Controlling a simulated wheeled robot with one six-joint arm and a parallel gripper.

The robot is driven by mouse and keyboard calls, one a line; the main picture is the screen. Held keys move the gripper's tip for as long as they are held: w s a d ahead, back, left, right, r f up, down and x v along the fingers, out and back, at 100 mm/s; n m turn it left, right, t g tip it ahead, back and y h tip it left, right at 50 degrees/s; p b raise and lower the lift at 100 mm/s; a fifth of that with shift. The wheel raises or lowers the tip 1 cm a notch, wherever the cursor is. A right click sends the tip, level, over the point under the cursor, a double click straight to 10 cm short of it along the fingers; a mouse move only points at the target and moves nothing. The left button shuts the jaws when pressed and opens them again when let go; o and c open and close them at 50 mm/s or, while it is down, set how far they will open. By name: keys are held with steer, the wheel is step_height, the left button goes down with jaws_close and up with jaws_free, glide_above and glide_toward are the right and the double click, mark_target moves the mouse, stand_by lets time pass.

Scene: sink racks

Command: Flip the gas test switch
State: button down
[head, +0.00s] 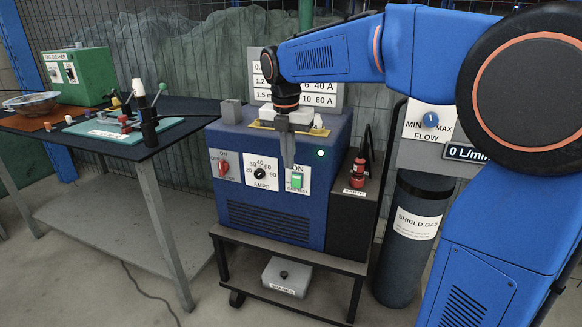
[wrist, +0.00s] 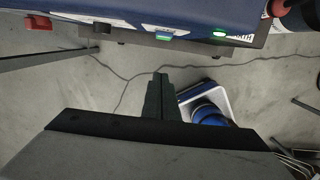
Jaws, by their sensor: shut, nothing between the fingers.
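The gas test switch (head: 297,181) is a green rocker on a white plate marked ON, on the front of the blue welding machine (head: 240,145). It also shows at the machine's front edge in the wrist view (wrist: 165,36). I cannot tell which way the rocker is tipped. My gripper (head: 288,160) points down in front of the machine's face, its tips just above and left of the rocker in the head view. In the wrist view my gripper (wrist: 158,82) is shut and empty, with floor showing between its tips and the switch.
A green lamp (head: 320,153) glows right of the switch. The amps dial (head: 260,173) and a red switch (head: 222,168) sit to its left. A red valve (head: 357,168) stands on the right side box. A gas cylinder (head: 408,250) stands farther right. A workbench (head: 75,135) is at left.

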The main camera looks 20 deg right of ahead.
mark_target(297, 181)
steer(key=w+d+f, duration=0.3)
steer(key=w+f, duration=0.1)
steer(key=f, duration=0.5)
steer(key=shift+f, duration=0.35)
steer(key=shift+w, duration=0.15)
steer(key=shift+r, duration=0.1)
stand_by(0.4)
steer(key=shift+r, duration=0.7)
steer(key=shift+t, duration=0.3)
